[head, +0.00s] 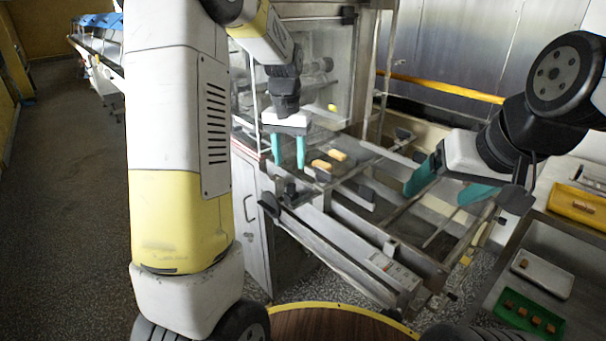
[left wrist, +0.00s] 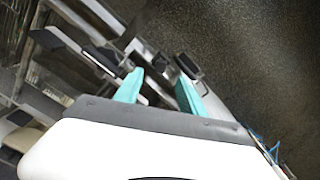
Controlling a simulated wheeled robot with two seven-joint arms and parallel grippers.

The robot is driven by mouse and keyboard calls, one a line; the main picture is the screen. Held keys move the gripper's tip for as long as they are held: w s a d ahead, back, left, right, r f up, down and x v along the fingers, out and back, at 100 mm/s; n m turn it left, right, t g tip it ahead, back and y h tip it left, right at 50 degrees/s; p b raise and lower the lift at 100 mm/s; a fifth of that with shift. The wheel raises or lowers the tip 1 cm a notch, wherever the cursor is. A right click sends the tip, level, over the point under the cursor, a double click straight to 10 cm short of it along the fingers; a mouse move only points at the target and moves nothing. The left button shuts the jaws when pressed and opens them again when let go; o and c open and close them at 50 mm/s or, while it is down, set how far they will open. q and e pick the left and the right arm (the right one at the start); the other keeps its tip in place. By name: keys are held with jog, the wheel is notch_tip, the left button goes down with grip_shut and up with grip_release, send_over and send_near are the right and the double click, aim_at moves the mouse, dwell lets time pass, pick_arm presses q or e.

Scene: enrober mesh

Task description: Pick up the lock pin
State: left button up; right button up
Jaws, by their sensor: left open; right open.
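My left gripper (head: 289,165) is open, its two teal fingers pointing down with nothing between them. Just below it, a small dark upright knob (head: 291,188) sits at the near left corner of the metal frame; it may be the lock pin, but I cannot tell for sure. In the left wrist view the left gripper (left wrist: 159,76) is also open, with dark fittings on the metal frame beyond the fingertips. My right gripper (head: 436,197) is open and empty over the right part of the frame, its teal fingers wide apart.
The metal frame (head: 325,243) has rails, crossbars and orange-yellow pieces (head: 338,155) at its back. A glazed cabinet (head: 318,80) stands behind. At right are a yellow box (head: 577,206), a pale tray (head: 543,274) and a green tray (head: 507,312) with several brown pieces. Floor is clear at left.

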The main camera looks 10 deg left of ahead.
aim_at(292, 184)
pick_arm(q)
jog(key=f, duration=0.3)
jog(key=w+f, duration=0.1)
jog(key=f, duration=0.5)
jog(key=shift+w+f, duration=0.1)
jog(key=shift+w, duration=0.1)
jog(key=shift+c, duration=0.2)
grip_shut()
